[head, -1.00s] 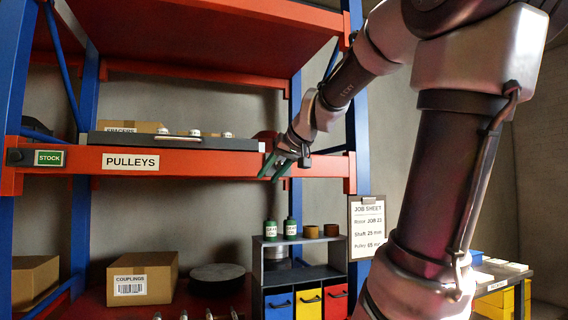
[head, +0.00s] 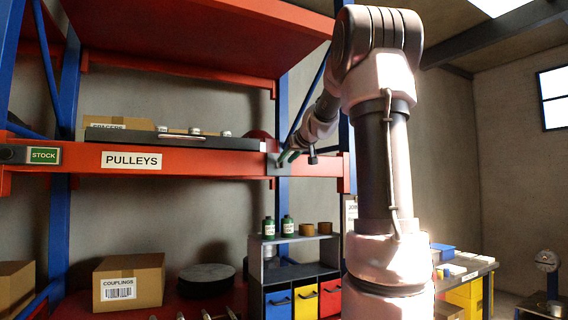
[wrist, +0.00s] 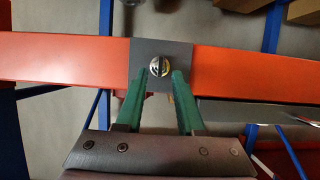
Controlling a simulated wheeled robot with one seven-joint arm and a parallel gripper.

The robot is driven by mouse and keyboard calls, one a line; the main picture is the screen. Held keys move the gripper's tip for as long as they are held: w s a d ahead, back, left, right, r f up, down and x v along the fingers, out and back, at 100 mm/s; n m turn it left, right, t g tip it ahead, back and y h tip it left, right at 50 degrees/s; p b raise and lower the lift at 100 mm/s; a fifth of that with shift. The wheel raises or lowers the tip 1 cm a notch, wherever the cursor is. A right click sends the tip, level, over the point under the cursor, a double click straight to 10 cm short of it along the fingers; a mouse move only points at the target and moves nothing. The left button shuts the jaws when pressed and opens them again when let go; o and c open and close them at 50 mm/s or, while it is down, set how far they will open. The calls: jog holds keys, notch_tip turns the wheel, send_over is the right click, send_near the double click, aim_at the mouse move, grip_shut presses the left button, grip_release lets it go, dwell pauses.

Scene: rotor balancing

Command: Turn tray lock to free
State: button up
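The tray lock is a small round metal knob (wrist: 159,66) with a roughly upright slot or bar across it. It sits on a grey plate (wrist: 146,50) on the orange shelf beam. My gripper (wrist: 160,80) has two green fingers, spread apart with nothing held. In the wrist view the fingertips lie just below and to either side of the knob; I cannot tell whether they touch it. In the head view my gripper (head: 287,157) is at the right part of the beam, by the grey plate (head: 273,160), and the knob is hidden. The dark tray (head: 165,139) lies on the shelf.
The beam (head: 215,160) carries a PULLEYS label. Several small metal parts stand by the tray, with a spacers box (head: 118,122) behind. Below are a couplings box (head: 130,280), a black disc (head: 207,277) and a small rack (head: 297,272) with bottles and coloured bins.

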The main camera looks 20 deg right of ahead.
aim_at(282, 164)
jog(key=shift+x, duration=1.45)
grip_shut()
